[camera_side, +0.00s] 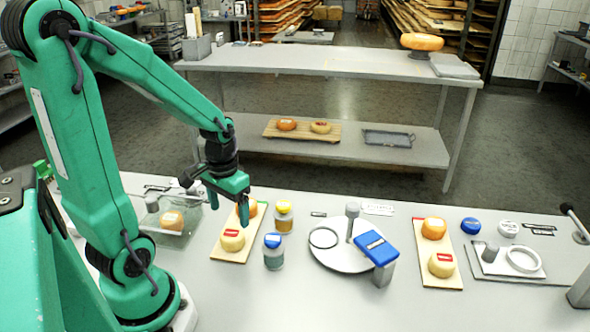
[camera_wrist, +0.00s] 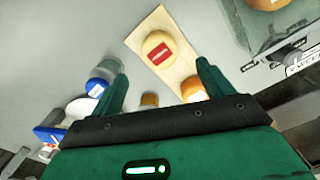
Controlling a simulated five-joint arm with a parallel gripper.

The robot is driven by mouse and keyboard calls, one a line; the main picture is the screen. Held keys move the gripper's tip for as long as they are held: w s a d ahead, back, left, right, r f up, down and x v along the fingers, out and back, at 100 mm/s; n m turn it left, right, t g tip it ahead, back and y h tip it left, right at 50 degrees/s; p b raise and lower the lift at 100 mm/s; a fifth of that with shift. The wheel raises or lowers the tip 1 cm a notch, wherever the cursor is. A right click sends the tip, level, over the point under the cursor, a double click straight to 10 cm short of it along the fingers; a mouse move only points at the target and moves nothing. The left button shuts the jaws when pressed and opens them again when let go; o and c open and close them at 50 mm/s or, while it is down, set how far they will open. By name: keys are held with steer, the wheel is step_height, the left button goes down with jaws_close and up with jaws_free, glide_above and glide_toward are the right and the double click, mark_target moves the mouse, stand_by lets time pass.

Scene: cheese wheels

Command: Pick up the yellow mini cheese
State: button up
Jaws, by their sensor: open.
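A yellow mini cheese (camera_side: 232,241) with a red label lies on the left wooden board (camera_side: 226,256). In the wrist view the cheese (camera_wrist: 153,39) lies ahead of the fingers, roughly between their lines. My gripper (camera_side: 228,210) is open and empty, above the far part of that board. Its two fingers also show in the wrist view (camera_wrist: 161,68), apart from the cheese. An orange cheese (camera_side: 250,209) lies on the same board, partly hidden by my gripper in the side view; it also shows in the wrist view (camera_wrist: 193,86). A second yellow cheese (camera_side: 441,265) lies on the right board (camera_side: 450,284).
A blue-lidded jar (camera_side: 273,254) and a yellow-lidded jar (camera_side: 284,220) stand right of the left board. A glass tray (camera_side: 176,239) holding a cheese is on its left. A round plate (camera_side: 335,262) with a blue-topped device (camera_side: 377,248) stands farther right.

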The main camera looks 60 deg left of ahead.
mark_target(232, 232)
steer(key=shift+f, duration=1.2)
steer(key=shift+f, duration=0.1)
steer(key=shift+f, duration=2.5)
steer(key=c, duration=1.1)
steer(key=shift+r, duration=0.2)
steer(key=shift+r, duration=1.8)
steer(key=d+r, duration=0.2)
steer(key=d, duration=0.2)
steer(key=s+d+r, duration=0.1)
steer(key=d+r, duration=0.1)
steer(key=d, duration=0.1)
steer(key=d+r, duration=0.3)
steer(key=d, duration=0.1)
steer(key=shift+s+d, duration=0.15)
steer(key=shift+d, duration=0.15)
